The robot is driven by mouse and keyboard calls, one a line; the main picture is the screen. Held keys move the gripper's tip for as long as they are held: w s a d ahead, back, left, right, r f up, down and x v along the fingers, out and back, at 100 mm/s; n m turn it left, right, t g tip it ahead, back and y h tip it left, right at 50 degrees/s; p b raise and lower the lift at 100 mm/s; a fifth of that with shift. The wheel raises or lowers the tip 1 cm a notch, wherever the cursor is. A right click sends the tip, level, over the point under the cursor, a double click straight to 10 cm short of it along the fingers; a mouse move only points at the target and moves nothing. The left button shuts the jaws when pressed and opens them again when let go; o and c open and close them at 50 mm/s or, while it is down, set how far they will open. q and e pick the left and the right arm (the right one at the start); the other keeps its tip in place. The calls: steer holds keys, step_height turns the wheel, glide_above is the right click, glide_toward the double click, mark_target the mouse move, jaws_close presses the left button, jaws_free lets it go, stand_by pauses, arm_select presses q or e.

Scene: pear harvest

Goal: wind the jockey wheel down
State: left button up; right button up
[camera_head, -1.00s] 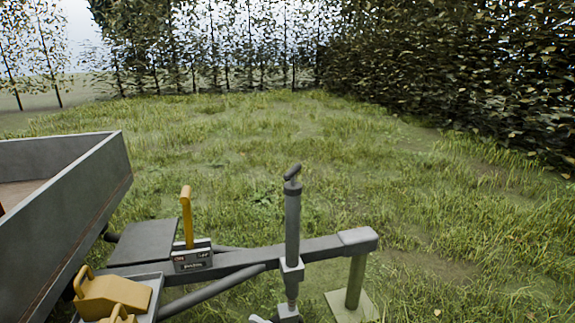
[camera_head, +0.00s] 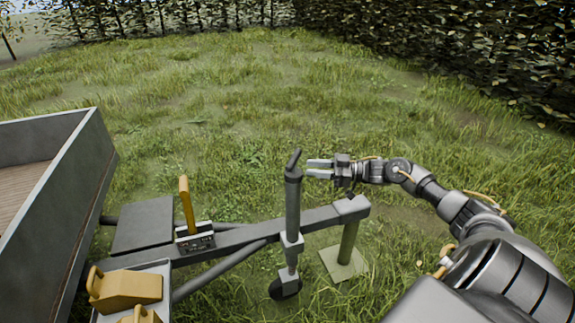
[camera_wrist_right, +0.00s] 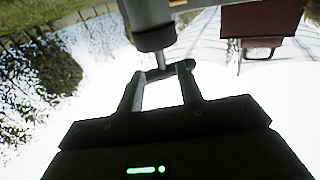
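The jockey wheel's grey post (camera_head: 292,208) stands upright at the trailer drawbar (camera_head: 240,238), with a short tilted crank handle (camera_head: 294,158) on top. Its dark wheel (camera_head: 285,287) shows below, by the grass. My right gripper (camera_head: 308,168) is open, its two fingers pointing left, just right of the post's top and close to the crank. In the right wrist view the post (camera_wrist_right: 150,20) comes in from the top, and its crank (camera_wrist_right: 160,70) lies at the open fingertips (camera_wrist_right: 163,72). I cannot tell whether they touch. My left gripper is out of view.
A green prop post (camera_head: 348,242) on a pale plate (camera_head: 333,270) supports the drawbar's end. A yellow lever (camera_head: 187,205) stands on the drawbar, and yellow chocks (camera_head: 130,287) lie in a tray. The grey trailer (camera_head: 85,165) is at left. Open grass lies beyond.

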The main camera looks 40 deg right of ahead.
mark_target(288, 166)
steer(key=x, duration=0.8)
steer(key=shift+w+a+f, duration=0.1)
steer(key=shift+w+a, duration=0.1)
steer(key=shift+c, duration=0.5)
jaws_close()
